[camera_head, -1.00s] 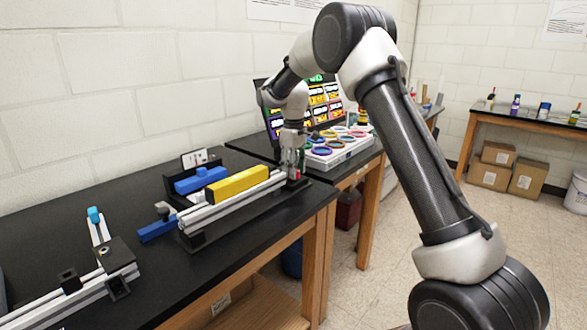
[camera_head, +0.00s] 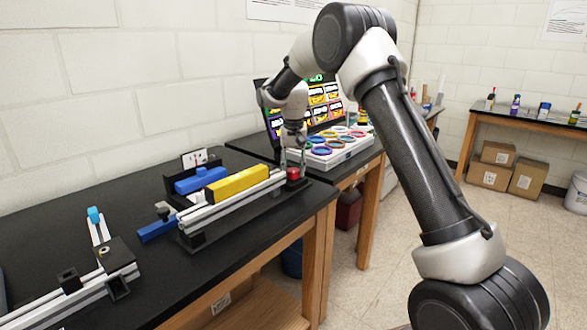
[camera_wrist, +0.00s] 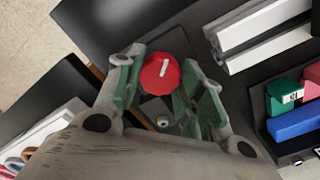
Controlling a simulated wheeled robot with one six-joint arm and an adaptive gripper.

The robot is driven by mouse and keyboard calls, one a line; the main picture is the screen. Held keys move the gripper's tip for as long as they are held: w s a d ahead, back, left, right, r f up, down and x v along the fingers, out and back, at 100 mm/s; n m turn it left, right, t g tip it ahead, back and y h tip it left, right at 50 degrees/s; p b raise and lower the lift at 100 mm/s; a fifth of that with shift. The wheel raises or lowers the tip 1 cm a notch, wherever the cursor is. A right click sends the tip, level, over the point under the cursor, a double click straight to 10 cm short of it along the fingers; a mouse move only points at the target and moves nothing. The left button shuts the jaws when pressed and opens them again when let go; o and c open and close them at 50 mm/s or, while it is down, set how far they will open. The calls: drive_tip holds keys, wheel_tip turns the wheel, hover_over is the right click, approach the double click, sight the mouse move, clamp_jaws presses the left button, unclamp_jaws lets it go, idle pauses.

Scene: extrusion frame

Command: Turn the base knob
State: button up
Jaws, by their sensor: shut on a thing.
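The red round base knob (camera_head: 293,174) sits on a dark block at the near right end of the extrusion frame (camera_head: 235,207). In the wrist view, the knob (camera_wrist: 158,76) lies between my green-padded fingers and carries a white line that points up and slightly right. My gripper (camera_head: 295,160) points down over the knob from above, one finger on each side. In the wrist view my gripper (camera_wrist: 161,56) is shut on the knob, its fingers spread by the knob's width. The exact contact of the pads is hard to see.
A yellow block (camera_head: 238,183) and a blue block (camera_head: 200,179) lie along the frame, left of my gripper. A white tray of coloured rings (camera_head: 340,153) and a screen (camera_head: 322,95) stand behind on the second table. Another rail fixture (camera_head: 85,290) lies at front left.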

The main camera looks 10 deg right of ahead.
sight(294, 170)
drive_tip(key=m, duration=0.4)
drive_tip(key=shift+m, duration=2.1)
drive_tip(key=o, duration=1)
wheel_tip(294, 170, up, 12)
drive_tip(key=shift+r, duration=0.1)
